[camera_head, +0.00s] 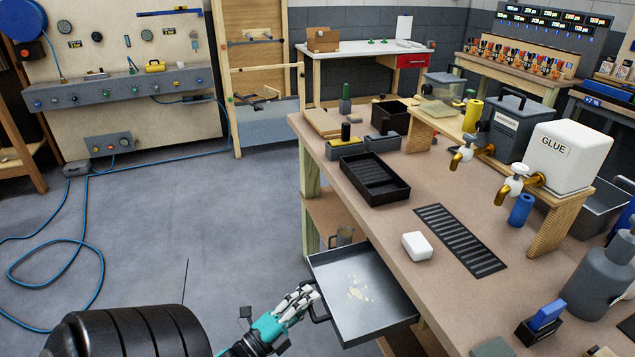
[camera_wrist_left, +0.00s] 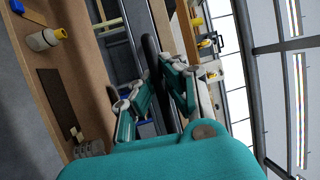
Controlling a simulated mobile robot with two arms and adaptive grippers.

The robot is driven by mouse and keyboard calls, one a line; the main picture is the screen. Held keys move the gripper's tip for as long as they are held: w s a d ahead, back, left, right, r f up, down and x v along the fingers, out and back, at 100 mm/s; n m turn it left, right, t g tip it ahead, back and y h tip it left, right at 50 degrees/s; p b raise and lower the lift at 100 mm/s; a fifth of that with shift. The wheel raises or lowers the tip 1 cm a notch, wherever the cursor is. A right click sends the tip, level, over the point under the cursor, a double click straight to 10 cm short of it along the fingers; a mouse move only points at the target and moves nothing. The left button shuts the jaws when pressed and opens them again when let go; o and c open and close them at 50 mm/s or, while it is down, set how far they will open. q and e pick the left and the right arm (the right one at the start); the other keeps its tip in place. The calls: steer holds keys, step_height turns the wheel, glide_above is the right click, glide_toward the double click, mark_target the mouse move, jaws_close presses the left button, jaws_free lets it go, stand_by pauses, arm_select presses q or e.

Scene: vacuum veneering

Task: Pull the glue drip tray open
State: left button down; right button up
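The glue drip tray (camera_head: 390,305) is a shallow grey metal drawer under the workbench's left edge. It stands pulled well out, with pale yellowish spots on its floor. Its dark bar handle (camera_head: 317,308) is on the front side, facing my left arm. My left gripper (camera_head: 305,296), teal with pale fingers, is at this handle. In the left wrist view, the dark handle bar (camera_wrist_left: 151,50) runs between the two fingers (camera_wrist_left: 154,84), which close on it from both sides. My right gripper is not in view.
The workbench (camera_head: 365,225) carries a black tray (camera_head: 374,179), a slotted grate (camera_head: 460,240), a white block (camera_head: 417,245) and a white glue container (camera_head: 568,155) with a brass tap. A blue hose (camera_head: 75,270) lies on the floor at left. The floor left of the tray is otherwise open.

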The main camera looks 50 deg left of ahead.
arm_select(q)
steer(key=shift+s+f, duration=0.1)
steer(key=shift+f, duration=0.15)
steer(key=c, duration=1.4)
jaws_free()
steer(key=shift+r, duration=0.15)
steer(key=s, duration=0.4)
steer(key=s+f, duration=0.1)
steer(key=s, duration=0.3)
steer(key=s+f, duration=0.1)
steer(key=s, duration=0.2)
steer(key=shift+s+f, duration=0.1)
steer(key=shift+s, duration=0.3)
